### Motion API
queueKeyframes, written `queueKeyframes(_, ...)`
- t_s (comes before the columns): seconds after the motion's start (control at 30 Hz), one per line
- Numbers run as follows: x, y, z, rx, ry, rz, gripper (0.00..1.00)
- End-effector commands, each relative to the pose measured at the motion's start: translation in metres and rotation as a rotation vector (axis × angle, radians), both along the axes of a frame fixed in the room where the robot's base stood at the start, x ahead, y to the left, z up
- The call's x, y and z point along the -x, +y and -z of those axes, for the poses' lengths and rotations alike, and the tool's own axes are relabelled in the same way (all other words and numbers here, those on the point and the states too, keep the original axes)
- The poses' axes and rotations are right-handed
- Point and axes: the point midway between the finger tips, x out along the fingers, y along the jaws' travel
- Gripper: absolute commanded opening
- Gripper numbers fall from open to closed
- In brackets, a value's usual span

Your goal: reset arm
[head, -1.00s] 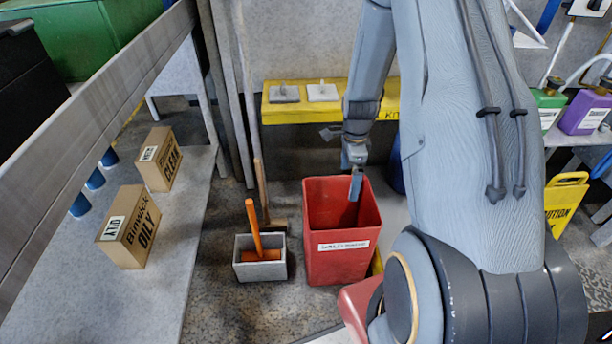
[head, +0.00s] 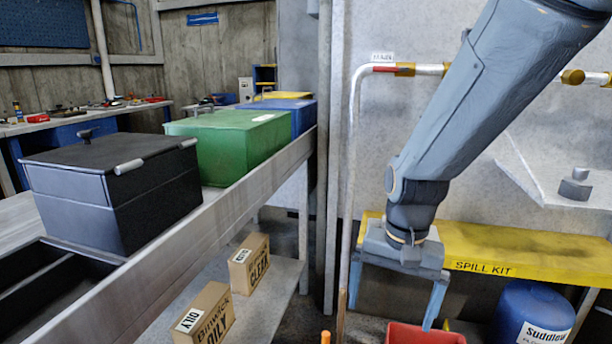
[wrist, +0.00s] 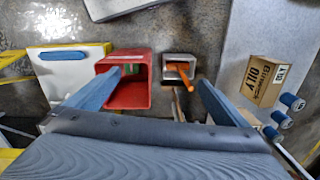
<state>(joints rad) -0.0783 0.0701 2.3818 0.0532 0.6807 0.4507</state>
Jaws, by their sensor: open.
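My gripper (head: 394,295) hangs below the blue-grey arm, its two fingers spread apart with nothing between them. It is in front of the yellow spill kit shelf (head: 540,255) and above the red bin (head: 425,336), of which only the top edge shows in the head view. In the wrist view my gripper (wrist: 158,90) has a finger on each side. The red bin (wrist: 125,99) lies below the left finger, with something green inside. The grey box (wrist: 166,60) holding an orange-handled tool (wrist: 183,72) shows between the fingers.
A bench at left carries a black lidded box (head: 115,190), a green bin (head: 240,150) and a blue bin (head: 303,118). Cardboard boxes (head: 205,318) stand on the lower shelf. A pipe (head: 353,150) rises behind my arm. A blue drum (head: 530,305) stands at lower right.

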Motion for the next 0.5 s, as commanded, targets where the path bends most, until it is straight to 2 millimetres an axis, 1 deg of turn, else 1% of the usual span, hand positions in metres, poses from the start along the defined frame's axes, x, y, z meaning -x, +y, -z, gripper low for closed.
queueKeyframes(0.03,0.013,0.010,-0.010,-0.002,-0.008,-0.082,1.00)
queueKeyframes(0.2,0.048,0.027,-0.028,-0.009,-0.013,-0.294,1.00)
queueKeyframes(0.5,0.092,0.043,-0.043,-0.017,-0.020,-0.547,1.00)
